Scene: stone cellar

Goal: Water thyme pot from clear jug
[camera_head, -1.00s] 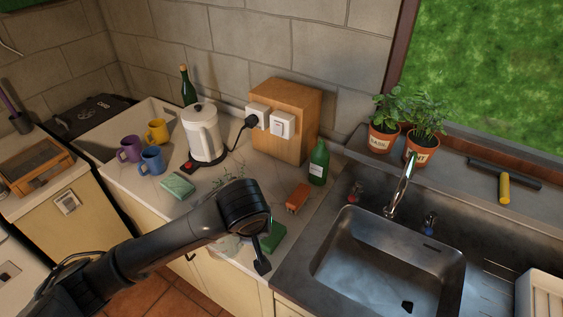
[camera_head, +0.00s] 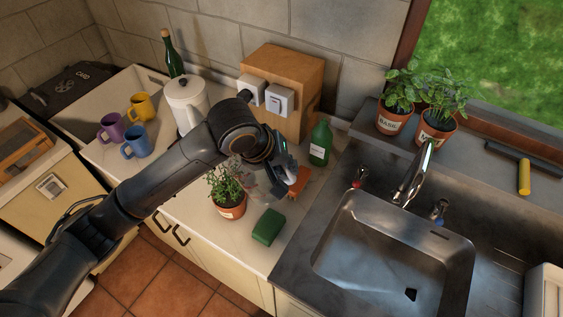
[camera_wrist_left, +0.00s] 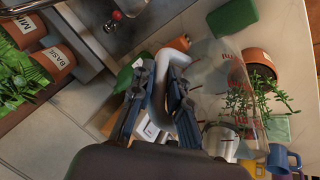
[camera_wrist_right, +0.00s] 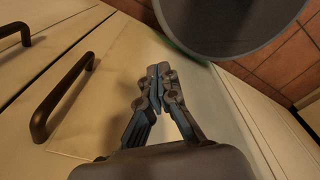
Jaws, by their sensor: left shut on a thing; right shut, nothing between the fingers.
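A terracotta pot with a small-leaved plant, the thyme pot (camera_head: 229,209), stands on the counter; its label is unreadable. It also shows in the left wrist view (camera_wrist_left: 259,62). My left gripper (camera_head: 287,176) is shut on the handle of the clear jug (camera_wrist_left: 226,68), which has red markings. In the head view the jug (camera_head: 261,187) is faint and partly hidden by my gripper, just right of the plant. In the left wrist view the plant shows through and past the jug. I cannot tell its water level. My right gripper (camera_wrist_right: 160,75) is shut and empty before the cabinet fronts.
A green sponge (camera_head: 268,227) lies near the counter's front edge. The sink (camera_head: 395,255) is right. Basil (camera_head: 391,122) and mint (camera_head: 435,131) pots stand on the sill.

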